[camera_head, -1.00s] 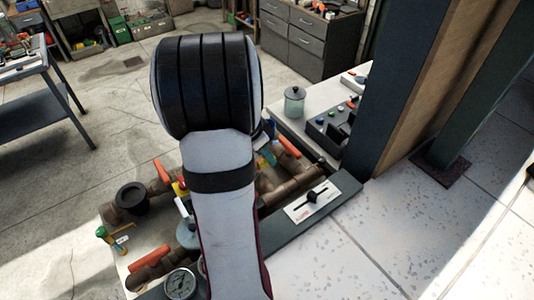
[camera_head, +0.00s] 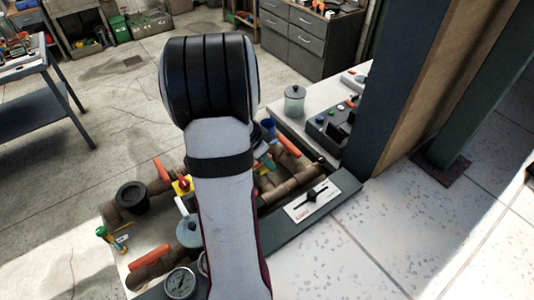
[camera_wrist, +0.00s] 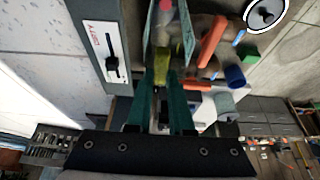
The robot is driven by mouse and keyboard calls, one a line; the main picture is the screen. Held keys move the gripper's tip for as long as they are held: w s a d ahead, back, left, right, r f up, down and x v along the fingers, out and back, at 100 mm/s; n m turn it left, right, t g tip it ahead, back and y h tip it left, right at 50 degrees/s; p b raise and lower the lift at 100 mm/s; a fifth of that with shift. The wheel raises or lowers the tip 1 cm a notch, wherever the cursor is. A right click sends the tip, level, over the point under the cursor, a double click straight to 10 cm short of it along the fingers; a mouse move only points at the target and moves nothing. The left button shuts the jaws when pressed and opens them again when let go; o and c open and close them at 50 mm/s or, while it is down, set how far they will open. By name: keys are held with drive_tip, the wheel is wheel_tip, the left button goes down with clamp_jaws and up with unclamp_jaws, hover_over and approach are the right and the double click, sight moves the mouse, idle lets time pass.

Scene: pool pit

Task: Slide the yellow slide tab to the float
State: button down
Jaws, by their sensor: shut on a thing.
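The yellow slide tab (camera_wrist: 161,62) shows in the wrist view as a small yellow-green piece in a narrow channel. My gripper (camera_wrist: 161,82) has its two green fingers shut on it from below in the picture. A pinkish-red spot (camera_wrist: 165,5) lies further up the same channel at the top edge. It may be the float, but I cannot tell for sure. In the head view my own arm hides the gripper and the held tab.
A white slider panel (camera_wrist: 107,48) lies left of the channel; it also shows in the head view (camera_head: 300,211). Brown pipes (camera_head: 290,188) with orange handles (camera_head: 287,146), a pressure gauge (camera_head: 180,283) and a lidded grey pot (camera_head: 189,232) crowd the pit. A dark post (camera_head: 372,85) stands at right.

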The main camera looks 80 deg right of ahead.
drive_tip(key=shift+f, duration=0.4)
drive_tip(key=c, duration=0.8)
unclamp_jaws()
drive_tip(key=v, duration=1.5)
drive_tip(key=shift+a+r, duration=0.15)
drive_tip(key=shift+r, duration=0.25)
drive_tip(key=shift+w, duration=0.1)
